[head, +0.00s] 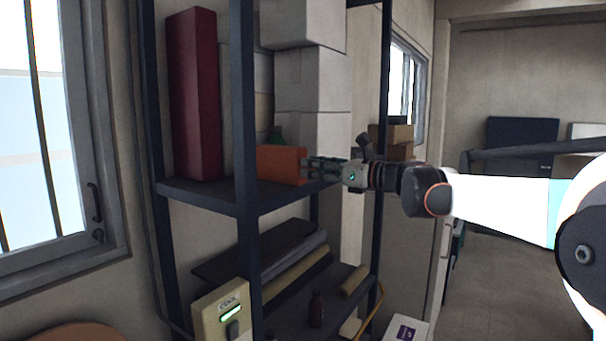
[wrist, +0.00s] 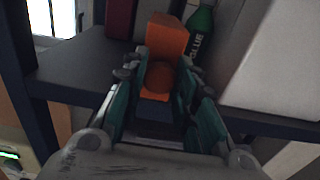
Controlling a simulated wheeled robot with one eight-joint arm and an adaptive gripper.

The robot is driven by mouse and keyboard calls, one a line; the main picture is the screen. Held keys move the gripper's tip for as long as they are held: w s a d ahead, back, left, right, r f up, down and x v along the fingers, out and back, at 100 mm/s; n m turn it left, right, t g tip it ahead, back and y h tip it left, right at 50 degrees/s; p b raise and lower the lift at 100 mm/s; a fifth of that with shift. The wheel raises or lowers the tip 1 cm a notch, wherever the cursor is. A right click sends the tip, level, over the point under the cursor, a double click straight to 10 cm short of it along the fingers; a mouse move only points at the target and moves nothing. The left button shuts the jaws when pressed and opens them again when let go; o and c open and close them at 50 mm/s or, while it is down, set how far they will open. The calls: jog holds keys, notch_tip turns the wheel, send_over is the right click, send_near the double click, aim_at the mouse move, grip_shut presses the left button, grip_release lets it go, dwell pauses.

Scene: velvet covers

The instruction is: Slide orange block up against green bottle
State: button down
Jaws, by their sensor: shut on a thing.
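The orange block (head: 281,164) stands on the upper shelf, and it also shows in the wrist view (wrist: 166,36). My gripper (head: 306,170) reaches in from the right in the head view, its fingers on either side of the block's near end; in the wrist view (wrist: 160,82) they are shut on it. The green bottle (wrist: 201,22), with a "GLUE" label, stands just behind and right of the block in the wrist view. I cannot tell whether block and bottle touch.
White boxes (head: 312,90) are stacked at the back right of the shelf. A tall dark red box (head: 193,95) stands at its left. A dark shelf post (head: 243,110) rises in front. Bare shelf (wrist: 80,65) lies left of the block in the wrist view.

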jog(key=shift+w+d, duration=0.45)
jog(key=shift+w, duration=0.1)
jog(key=c, duration=1.3)
grip_release()
jog(key=v, duration=1.2)
